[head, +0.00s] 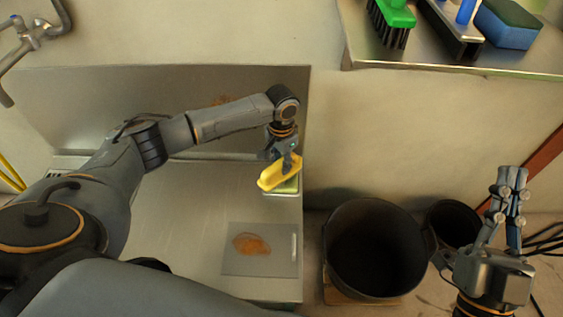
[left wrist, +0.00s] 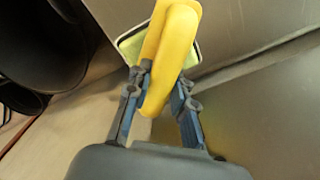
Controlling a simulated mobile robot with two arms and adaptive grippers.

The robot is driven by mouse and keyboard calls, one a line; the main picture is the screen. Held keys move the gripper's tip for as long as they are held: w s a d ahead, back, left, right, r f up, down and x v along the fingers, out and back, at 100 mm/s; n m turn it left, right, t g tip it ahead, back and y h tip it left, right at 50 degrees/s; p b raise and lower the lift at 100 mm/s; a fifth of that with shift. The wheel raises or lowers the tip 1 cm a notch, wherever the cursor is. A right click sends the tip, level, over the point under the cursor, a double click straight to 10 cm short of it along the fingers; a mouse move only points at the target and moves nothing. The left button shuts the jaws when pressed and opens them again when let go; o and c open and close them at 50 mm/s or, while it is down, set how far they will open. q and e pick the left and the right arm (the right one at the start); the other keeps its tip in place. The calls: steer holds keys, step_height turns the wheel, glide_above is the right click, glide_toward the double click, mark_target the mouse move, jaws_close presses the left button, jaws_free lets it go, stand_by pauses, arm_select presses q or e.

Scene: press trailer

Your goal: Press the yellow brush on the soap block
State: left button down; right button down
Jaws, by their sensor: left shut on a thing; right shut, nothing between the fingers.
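The yellow brush (head: 279,173) is held in my left gripper (head: 287,160), over the right edge of the steel counter. Its yellow handle (left wrist: 170,50) passes between the fingers of my left gripper (left wrist: 160,100) in the left wrist view. The soap block (head: 289,187) is a pale green piece just under the brush, partly hidden by it. It also shows as a yellow-green patch (left wrist: 132,46) behind the handle. I cannot tell whether brush and soap touch. My right gripper (head: 512,190) is shut and empty at the lower right, pointing up.
The steel counter (head: 190,200) carries a grey board (head: 265,262) with a brown stain. A large dark bucket (head: 374,245) and a smaller one (head: 455,222) stand right of it. A shelf (head: 440,60) at the top right holds a green brush (head: 392,18) and a blue sponge (head: 508,24).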

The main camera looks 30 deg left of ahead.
steer(key=shift+w+f+g, duration=0.65)
steer(key=shift+f+g, duration=0.05)
steer(key=shift+f, duration=0.05)
stand_by(2.6)
steer(key=shift+w+f+g+h+p, duration=0.2)
steer(key=shift+w+f+g+p, duration=0.2)
steer(key=shift+f, duration=0.25)
steer(key=shift+w+f+g+h+p, duration=0.2)
steer(key=shift+w+f+g, duration=0.05)
steer(key=shift+f+g, duration=0.3)
stand_by(3.5)
